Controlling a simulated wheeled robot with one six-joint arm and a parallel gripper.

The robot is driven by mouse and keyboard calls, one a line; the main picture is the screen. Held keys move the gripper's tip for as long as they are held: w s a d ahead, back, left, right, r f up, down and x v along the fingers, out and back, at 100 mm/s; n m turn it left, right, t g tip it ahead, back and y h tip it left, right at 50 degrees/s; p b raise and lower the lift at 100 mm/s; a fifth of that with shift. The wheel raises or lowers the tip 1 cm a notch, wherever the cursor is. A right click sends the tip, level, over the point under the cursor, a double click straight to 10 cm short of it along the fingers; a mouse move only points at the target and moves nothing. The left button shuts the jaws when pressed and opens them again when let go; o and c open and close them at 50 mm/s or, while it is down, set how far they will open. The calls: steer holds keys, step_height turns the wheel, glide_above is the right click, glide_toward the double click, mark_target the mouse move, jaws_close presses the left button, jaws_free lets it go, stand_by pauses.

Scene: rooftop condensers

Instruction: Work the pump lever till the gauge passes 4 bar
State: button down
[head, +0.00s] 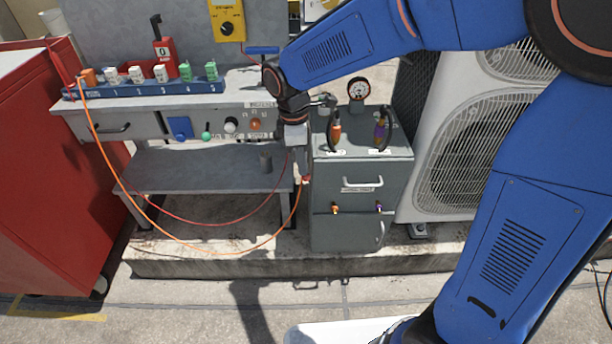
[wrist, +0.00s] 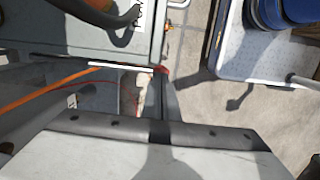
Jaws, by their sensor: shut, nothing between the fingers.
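I cannot tell for certain which part is the pump lever; a blue-handled bar (head: 262,50) lies behind my wrist, above the bench. My gripper (head: 294,146) points down by the cabinet's left top edge, in front of the bench end. It is shut and empty. In the wrist view my gripper (wrist: 160,132) shows beside the grey cabinet (wrist: 98,38), not visibly touching a lever.
A red cabinet (head: 50,180) stands left, a condenser (head: 465,140) right. The floor in front has free room.

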mark_target(302, 177)
steer(key=shift+f, duration=0.35)
steer(key=shift+f, duration=2.2)
steer(key=a, duration=0.1)
steer(key=a+r, duration=0.1)
steer(key=a, duration=0.1)
step_height(302, 177, up, 17)
steer(key=a, duration=0.1)
steer(key=shift+a+r, duration=0.2)
steer(key=shift+a, duration=0.15)
